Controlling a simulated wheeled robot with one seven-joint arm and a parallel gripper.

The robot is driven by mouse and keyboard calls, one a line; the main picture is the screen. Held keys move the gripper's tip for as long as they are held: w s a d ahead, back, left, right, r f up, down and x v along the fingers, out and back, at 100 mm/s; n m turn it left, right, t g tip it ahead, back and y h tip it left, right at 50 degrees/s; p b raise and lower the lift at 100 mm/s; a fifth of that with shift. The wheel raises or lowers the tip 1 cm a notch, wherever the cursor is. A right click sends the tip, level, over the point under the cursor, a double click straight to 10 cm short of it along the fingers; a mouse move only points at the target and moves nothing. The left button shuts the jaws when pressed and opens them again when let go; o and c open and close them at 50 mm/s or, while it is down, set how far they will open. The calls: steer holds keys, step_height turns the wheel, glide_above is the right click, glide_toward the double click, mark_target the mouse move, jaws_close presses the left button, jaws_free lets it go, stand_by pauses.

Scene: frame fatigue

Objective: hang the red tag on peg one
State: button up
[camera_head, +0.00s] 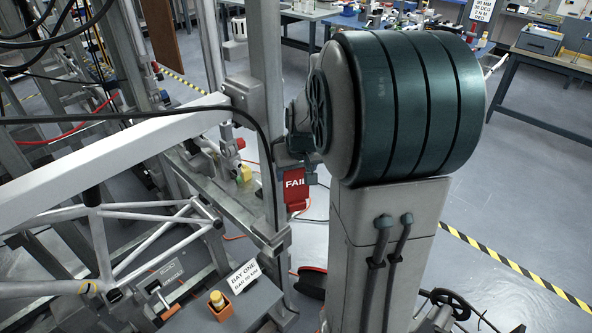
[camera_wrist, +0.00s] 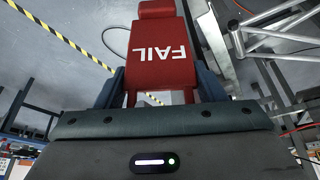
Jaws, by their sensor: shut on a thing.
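In the head view my gripper (camera_head: 303,171) is partly hidden by the tag and my arm. The tag is held above the floor. I cannot make out a peg marked one in either view.
A grey upright post (camera_head: 267,100) stands close left of the tag. A BAY ONE sign (camera_head: 243,276) and an orange block (camera_head: 220,305) sit on a low grey surface. Black cables cross nearby. Floor at right is open.

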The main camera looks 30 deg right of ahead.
steer(key=o, duration=1.1)
steer(key=shift+r, duration=0.1)
steer(key=d+b+v, duration=0.1)
steer(key=v, duration=1.3)
steer(key=shift+n+g+y, duration=0.4)
steer(key=shift+n+g, duration=0.1)
steer(key=shift+n, duration=0.4)
steer(key=s+a+f, duration=0.3)
steer(key=s+a, duration=0.1)
steer(key=s, duration=0.1)
steer(key=s+a+f, duration=0.3)
steer(key=s+a, duration=0.1)
steer(key=s, duration=0.1)
steer(key=s+a+f, duration=0.3)
steer(key=s+a, duration=0.1)
steer(key=a, duration=0.1)
steer(key=shift+s+f, duration=0.2)
steer(key=shift+s, duration=0.2)
